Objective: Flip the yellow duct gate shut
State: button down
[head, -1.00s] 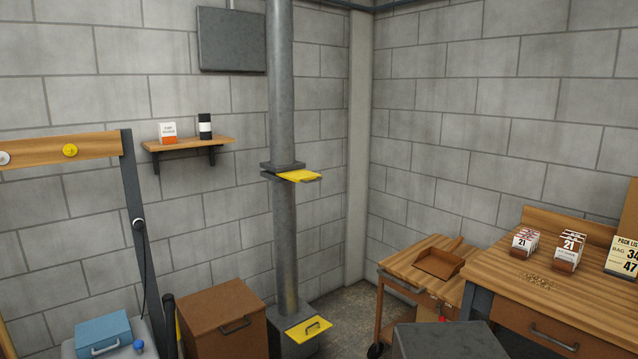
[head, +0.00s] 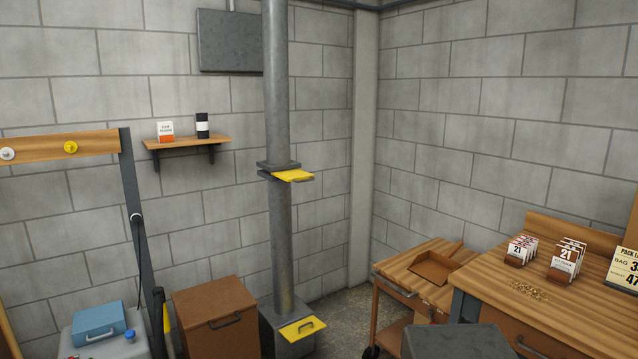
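The yellow duct gate (head: 294,175) is a flat yellow plate sticking out to the right from a dark flange on the tall grey duct (head: 280,225). The gate stands out of the duct at about mid-height. A second yellow panel with a handle (head: 303,328) is on the box at the duct's foot. My gripper is not in view. Nothing is seen touching the gate.
A brown lidded bin (head: 215,312) stands left of the duct's foot. A small wall shelf (head: 187,143) is at the left. Some floor shows right of the duct.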

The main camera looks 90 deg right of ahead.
aim_at(296, 175)
jog(key=u, duration=0.2)
jog(key=k, duration=0.65)
jog(key=z, duration=1.75)
jog(key=i, duration=0.95)
jog(key=z, duration=0.1)
jog(key=k, duration=0.3)
jog(key=z, duration=0.05)
